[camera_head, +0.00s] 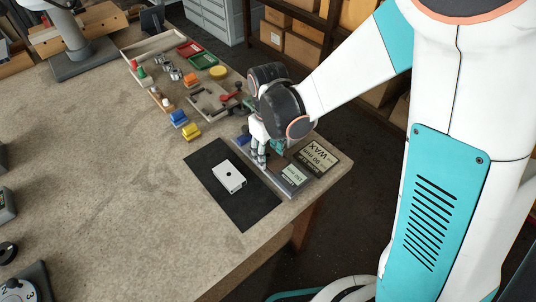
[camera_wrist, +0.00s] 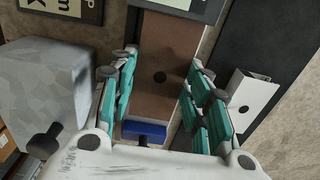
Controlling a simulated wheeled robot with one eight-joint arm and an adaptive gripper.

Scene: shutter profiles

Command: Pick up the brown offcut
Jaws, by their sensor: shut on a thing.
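In the head view my gripper (camera_head: 260,158) points down at the tray at the right end of the bench. The offcut is mostly hidden there by the fingers. I cannot tell whether it is clear of the tray.
A white profile (camera_head: 229,176) lies on a black mat (camera_head: 215,154) left of my gripper. Signs, one reading WAX (camera_head: 316,154), lie right of it. A blue piece (camera_wrist: 144,130) is near the fingers. Yellow and blue blocks (camera_head: 191,131) stand further left. The bench's left side is mostly clear.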

